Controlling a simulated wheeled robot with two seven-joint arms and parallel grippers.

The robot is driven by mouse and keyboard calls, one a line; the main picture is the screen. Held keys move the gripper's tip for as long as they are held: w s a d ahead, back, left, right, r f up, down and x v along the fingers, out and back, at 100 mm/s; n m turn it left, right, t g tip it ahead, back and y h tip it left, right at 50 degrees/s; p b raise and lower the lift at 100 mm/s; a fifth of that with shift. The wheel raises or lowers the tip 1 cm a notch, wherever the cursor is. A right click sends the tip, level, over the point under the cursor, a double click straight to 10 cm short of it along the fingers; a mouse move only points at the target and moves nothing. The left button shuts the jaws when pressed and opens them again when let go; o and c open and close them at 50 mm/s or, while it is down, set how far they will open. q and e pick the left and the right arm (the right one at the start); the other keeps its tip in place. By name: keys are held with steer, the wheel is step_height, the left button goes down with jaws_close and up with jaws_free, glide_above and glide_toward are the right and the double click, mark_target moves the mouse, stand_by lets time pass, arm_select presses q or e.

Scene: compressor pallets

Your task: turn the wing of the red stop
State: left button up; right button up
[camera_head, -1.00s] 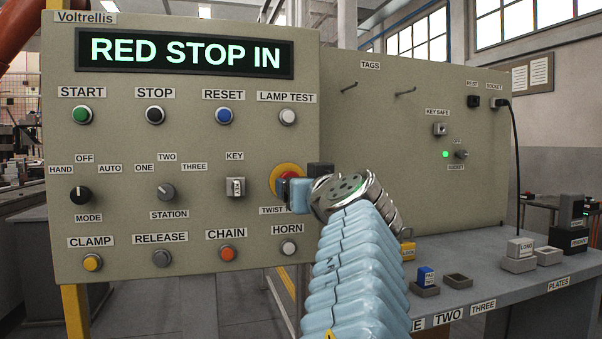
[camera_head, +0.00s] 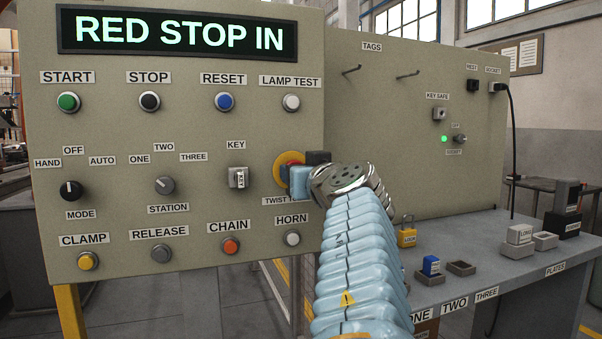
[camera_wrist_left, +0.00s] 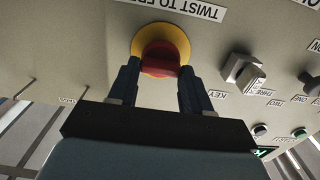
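The red stop (camera_head: 290,159) has a yellow ring and sits at the right of the grey panel, partly hidden behind my left gripper (camera_head: 308,170). In the left wrist view, its red wing (camera_wrist_left: 160,58) lies between the two dark fingers of my left gripper (camera_wrist_left: 159,66). One fingertip is at each side of the wing, very close to it. Whether they press on it cannot be told. The panel display (camera_head: 180,32) reads RED STOP IN. My right gripper is not in view.
A key switch (camera_head: 238,178) is left of the stop, and the horn button (camera_head: 292,238) is below it. The lamp test button (camera_head: 292,102) is above. A bench (camera_head: 450,300) with a yellow padlock (camera_head: 407,236) and small blocks is at the right.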

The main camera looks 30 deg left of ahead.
arm_select(q)
steer(key=shift+c, duration=1)
steer(key=shift+m, duration=0.4)
steer(key=shift+w+d+m, duration=0.1)
steer(key=shift+m, duration=3)
